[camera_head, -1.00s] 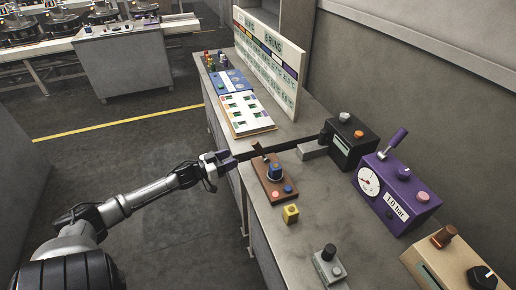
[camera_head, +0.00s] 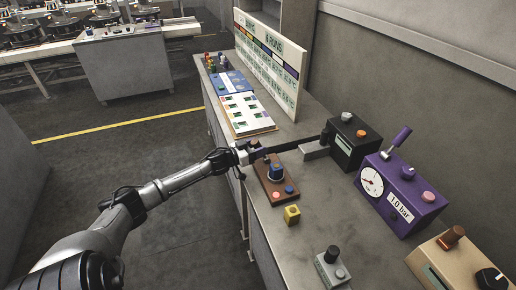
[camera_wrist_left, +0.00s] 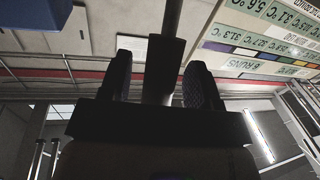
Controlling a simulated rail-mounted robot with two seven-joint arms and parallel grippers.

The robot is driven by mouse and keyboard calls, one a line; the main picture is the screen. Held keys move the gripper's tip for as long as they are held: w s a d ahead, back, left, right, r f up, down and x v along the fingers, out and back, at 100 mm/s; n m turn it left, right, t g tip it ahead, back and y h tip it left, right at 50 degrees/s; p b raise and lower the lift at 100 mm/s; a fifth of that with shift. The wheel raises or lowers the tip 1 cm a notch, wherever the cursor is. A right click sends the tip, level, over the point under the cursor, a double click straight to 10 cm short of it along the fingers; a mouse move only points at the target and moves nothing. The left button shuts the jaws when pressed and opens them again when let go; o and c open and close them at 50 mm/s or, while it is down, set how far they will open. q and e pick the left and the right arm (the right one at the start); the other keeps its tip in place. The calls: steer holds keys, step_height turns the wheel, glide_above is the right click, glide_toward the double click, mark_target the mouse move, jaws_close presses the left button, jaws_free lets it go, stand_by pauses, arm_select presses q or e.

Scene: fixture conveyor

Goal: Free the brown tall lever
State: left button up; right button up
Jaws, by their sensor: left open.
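The brown control box (camera_head: 270,190) stands on the bench in the head view, with a blue knob (camera_head: 275,172) and coloured buttons on top. Its dark lever (camera_head: 261,152) rises at the far end of the box. My left gripper (camera_head: 248,153) is at the bench edge, close beside this lever, and partly hides it. In the left wrist view, the two dark fingers (camera_wrist_left: 158,82) are apart. A dark block on a grey rod (camera_wrist_left: 166,60) shows between them; I cannot tell for sure that it is the lever or whether the fingers touch it. My right gripper is out of view.
A dark strip (camera_head: 296,144) crosses the bench behind the lever to a black box (camera_head: 349,143). A purple gauge box (camera_head: 400,190) stands at right. A yellow block (camera_head: 292,214) and grey button box (camera_head: 331,268) sit nearer. A white slotted board (camera_head: 246,113) lies behind.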

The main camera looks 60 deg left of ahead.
arm_select(q)
steer(key=shift+w, duration=0.15)
jaws_close()
stand_by(0.6)
